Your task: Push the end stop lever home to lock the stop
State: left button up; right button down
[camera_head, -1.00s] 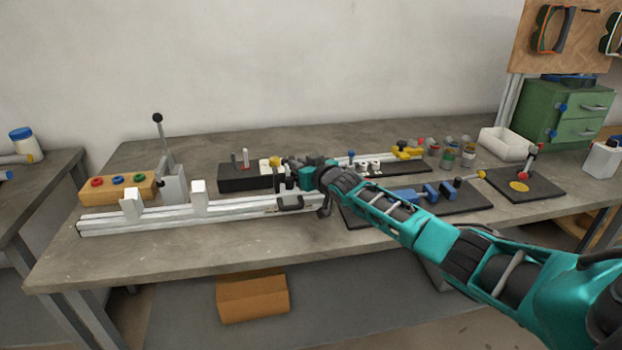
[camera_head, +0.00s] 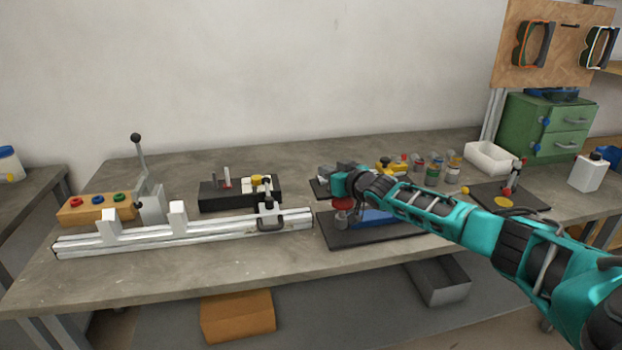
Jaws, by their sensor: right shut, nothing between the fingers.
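A long aluminium rail (camera_head: 190,233) lies along the front of the bench with two white blocks on it. My left gripper is out of view.
A tall black-knobbed lever (camera_head: 138,152) stands behind the rail's left part. A black block (camera_head: 212,196) lies behind the rail. A dark board (camera_head: 335,238) with a blue part lies under my right arm. Bare bench shows in front of the rail.

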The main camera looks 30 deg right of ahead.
jog(key=shift+s+d+r, duration=0.2)
jog(key=shift+s+d, duration=0.1)
jog(key=shift+d, duration=0.45)
jog(key=shift+f, duration=0.1)
